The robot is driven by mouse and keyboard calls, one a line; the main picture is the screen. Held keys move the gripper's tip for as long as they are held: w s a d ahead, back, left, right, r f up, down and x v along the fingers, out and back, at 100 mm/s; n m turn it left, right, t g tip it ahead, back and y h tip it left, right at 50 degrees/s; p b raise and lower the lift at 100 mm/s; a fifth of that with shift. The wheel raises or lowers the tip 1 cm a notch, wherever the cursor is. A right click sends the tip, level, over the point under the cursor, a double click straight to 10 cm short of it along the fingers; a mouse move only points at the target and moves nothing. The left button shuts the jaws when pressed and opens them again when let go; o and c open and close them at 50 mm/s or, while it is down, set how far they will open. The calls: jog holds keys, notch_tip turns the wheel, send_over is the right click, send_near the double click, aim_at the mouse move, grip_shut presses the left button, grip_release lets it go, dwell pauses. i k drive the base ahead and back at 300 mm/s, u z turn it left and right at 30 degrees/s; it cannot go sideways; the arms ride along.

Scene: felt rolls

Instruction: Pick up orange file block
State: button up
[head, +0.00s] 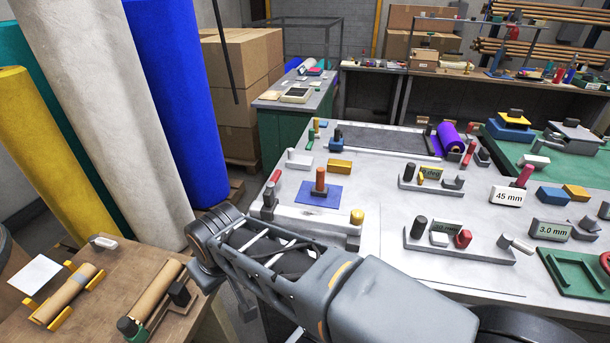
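A small orange block (340,166) lies on the white worktable (385,185), behind a blue pad with an orange-handled tool. A second orange block (575,192) lies farther right, beside a blue block. I cannot tell from this view which of the two is the file block. My arm crosses the lower middle of the picture, in front of the worktable's near edge.
Upright tools and holders stand around the blocks, including a blue pad (318,196) and a "45 mm" sign (508,197). A wooden bench (110,300) with rolls is at lower left. Tall felt rolls (180,90) stand at left.

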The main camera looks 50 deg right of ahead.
aim_at(319, 189)
jog(key=z, duration=1.15)
